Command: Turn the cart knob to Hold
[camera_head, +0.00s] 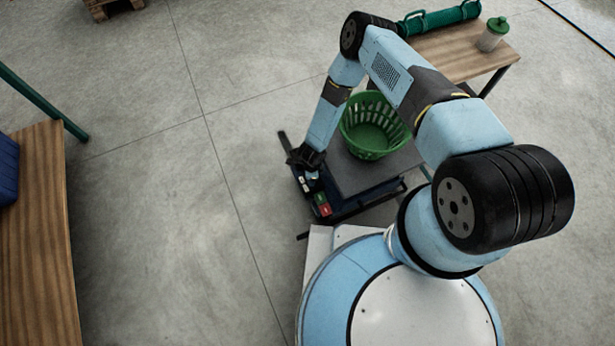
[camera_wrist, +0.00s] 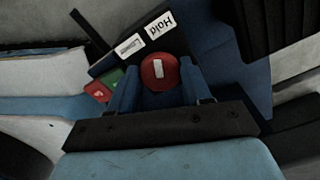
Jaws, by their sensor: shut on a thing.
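In the wrist view, a round red knob (camera_wrist: 160,74) with a white bar mark sits on the cart's dark blue panel. The bar runs nearly up the picture, roughly toward the white Hold label (camera_wrist: 163,24); I cannot tell if it lines up exactly. A second white label (camera_wrist: 130,45), too small to read, is left of Hold. My gripper (camera_wrist: 158,86) is shut on the knob, with a blue finger on each side. In the head view, my gripper (camera_head: 306,158) is over the left end of the cart (camera_head: 362,170) and the knob is hidden.
A green basket (camera_head: 374,125) stands on the cart, just right of my forearm. A red button (camera_wrist: 97,91) and a green button (camera_wrist: 116,77) are near my left finger. A wooden table (camera_head: 455,50) holds a green-lidded jar (camera_head: 493,35). The floor left of the cart is clear.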

